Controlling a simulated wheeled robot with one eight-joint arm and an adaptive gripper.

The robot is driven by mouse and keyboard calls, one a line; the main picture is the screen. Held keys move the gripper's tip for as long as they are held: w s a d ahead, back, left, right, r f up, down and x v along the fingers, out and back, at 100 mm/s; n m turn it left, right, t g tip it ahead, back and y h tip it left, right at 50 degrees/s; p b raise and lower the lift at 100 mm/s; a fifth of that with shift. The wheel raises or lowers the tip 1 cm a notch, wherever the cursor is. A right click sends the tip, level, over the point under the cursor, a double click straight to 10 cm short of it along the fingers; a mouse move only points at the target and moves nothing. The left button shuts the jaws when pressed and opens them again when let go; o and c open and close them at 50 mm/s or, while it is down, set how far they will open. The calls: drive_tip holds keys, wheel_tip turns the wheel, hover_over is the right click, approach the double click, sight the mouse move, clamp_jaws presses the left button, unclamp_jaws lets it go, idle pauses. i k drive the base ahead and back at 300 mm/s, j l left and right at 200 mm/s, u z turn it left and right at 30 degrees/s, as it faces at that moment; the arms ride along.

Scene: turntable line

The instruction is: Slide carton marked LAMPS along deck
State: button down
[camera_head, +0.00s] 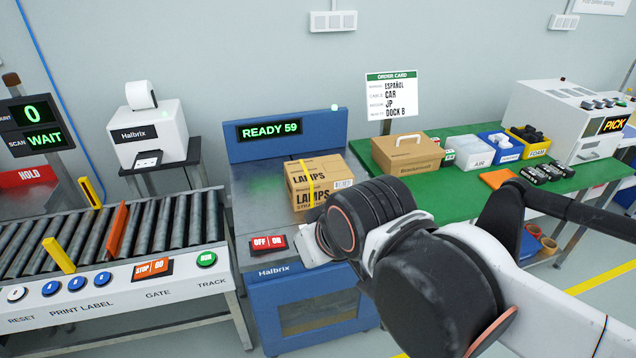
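The carton marked LAMPS (318,183) is a brown cardboard box with a yellow strap. It sits on the grey deck (262,205) of the blue Halbrix machine, below a display reading READY 59. My arm reaches in from the lower right, and its dark wrist covers part of the carton's lower right side. My gripper (312,243) shows only as a pale grey part at the front of the deck, left of my wrist. Its fingers are not clear, and I cannot tell whether it touches the carton.
A roller track (150,225) with orange and yellow gates stands left of the deck, with a gap between. An OFF/ON switch (268,244) sits at the deck's front edge. A green table (450,200) at the right holds a tan box (407,153) and several bins.

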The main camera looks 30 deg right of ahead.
sight(309, 182)
drive_tip(key=i+l+z, duration=0.2)
drive_tip(key=i+l, duration=0.2)
drive_tip(key=l, duration=0.25)
drive_tip(key=i+l+z, duration=0.25)
drive_tip(key=i+l, duration=0.2)
drive_tip(key=l, duration=0.15)
